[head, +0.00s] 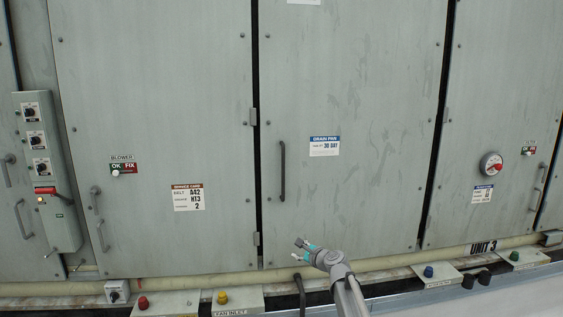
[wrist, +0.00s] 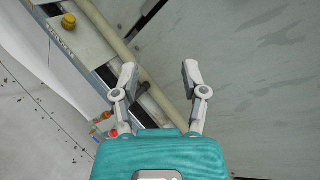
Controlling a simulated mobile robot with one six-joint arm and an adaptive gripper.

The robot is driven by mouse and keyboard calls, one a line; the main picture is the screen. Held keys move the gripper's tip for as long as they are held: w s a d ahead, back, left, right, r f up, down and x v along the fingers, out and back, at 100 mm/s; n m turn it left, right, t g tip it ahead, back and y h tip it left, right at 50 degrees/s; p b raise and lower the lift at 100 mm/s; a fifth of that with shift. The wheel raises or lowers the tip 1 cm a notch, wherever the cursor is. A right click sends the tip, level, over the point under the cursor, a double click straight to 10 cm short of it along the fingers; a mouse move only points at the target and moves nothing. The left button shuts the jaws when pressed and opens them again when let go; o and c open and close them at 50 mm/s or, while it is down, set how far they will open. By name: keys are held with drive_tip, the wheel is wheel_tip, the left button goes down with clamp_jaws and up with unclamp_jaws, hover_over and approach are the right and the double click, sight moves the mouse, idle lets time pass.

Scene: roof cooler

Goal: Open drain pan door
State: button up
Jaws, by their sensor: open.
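The drain pan door (head: 350,110) is the large grey middle panel in the head view, labelled with a blue-topped "DRAIN PAN" card (head: 324,146). It looks closed, with dark gaps along its left and right edges. Its dark vertical handle (head: 282,171) is near its left edge. My gripper (head: 299,249) is below and slightly right of the handle, apart from it, near the door's lower edge. In the wrist view my gripper (wrist: 158,76) has its two fingers spread with nothing between them. The handle is not clearly seen in the wrist view.
A blower door (head: 150,100) stands left, and a door with a round gauge (head: 491,165) right. A switch box (head: 47,170) is at far left. A beige pipe (head: 190,287) and boxes with coloured knobs, one yellow (head: 222,297), run along the base.

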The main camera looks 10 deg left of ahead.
sight(284, 173)
drive_tip(key=w+r+m+t+p, duration=0.1)
drive_tip(key=w+r+m+p, duration=0.2)
drive_tip(key=r+m+p, duration=0.1)
drive_tip(key=w+a+r+m+t+h+p, duration=0.1)
drive_tip(key=w+r+m+p, duration=0.3)
drive_tip(key=r, duration=0.5)
drive_tip(key=w+a+r+m+t+h+p, duration=0.1)
drive_tip(key=w+r+m+t+p, duration=0.1)
drive_tip(key=r+p, duration=0.4)
drive_tip(key=shift+w+a+r+m+t+p, duration=0.15)
drive_tip(key=shift+w+r+m+t+p, duration=0.25)
drive_tip(key=shift+w+r+m, duration=0.4)
drive_tip(key=x, duration=1.3)
drive_tip(key=shift+w+a, duration=0.2)
drive_tip(key=shift+a, duration=0.05)
clamp_jaws()
